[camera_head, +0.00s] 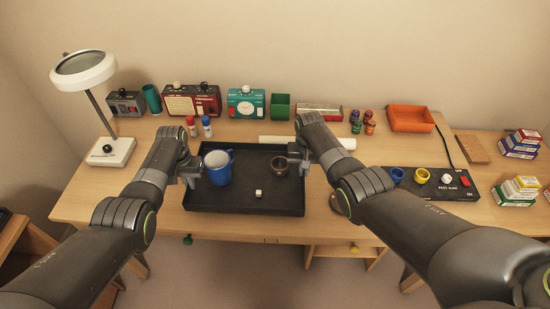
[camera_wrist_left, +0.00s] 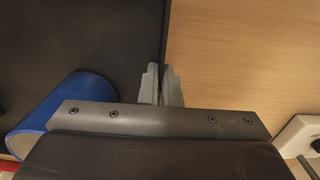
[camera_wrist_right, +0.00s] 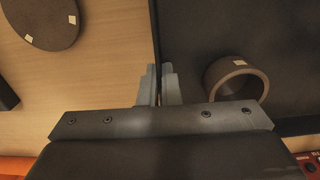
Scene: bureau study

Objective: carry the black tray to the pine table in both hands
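The black tray (camera_head: 230,201) lies on the light wooden desk (camera_head: 100,190), looking level. It holds a blue mug (camera_head: 218,172), a small dark brown cup (camera_head: 279,168) and a small pale cube (camera_head: 258,193). My left gripper (camera_head: 190,176) is at the tray's left wall; in the left wrist view its fingers (camera_wrist_left: 161,85) sit close on either side of the rim. My right gripper (camera_head: 301,163) is at the right wall; in the right wrist view its fingers (camera_wrist_right: 159,85) pinch that rim. I cannot tell which surface is the pine table.
A white lamp (camera_head: 108,150), radios (camera_head: 193,100), a green box (camera_head: 280,106) and an orange tray (camera_head: 410,119) stand behind. A black panel with cups (camera_head: 455,186) and stacked small boxes (camera_head: 520,145) are at right. A dark round disc (camera_wrist_right: 40,20) lies beside the tray.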

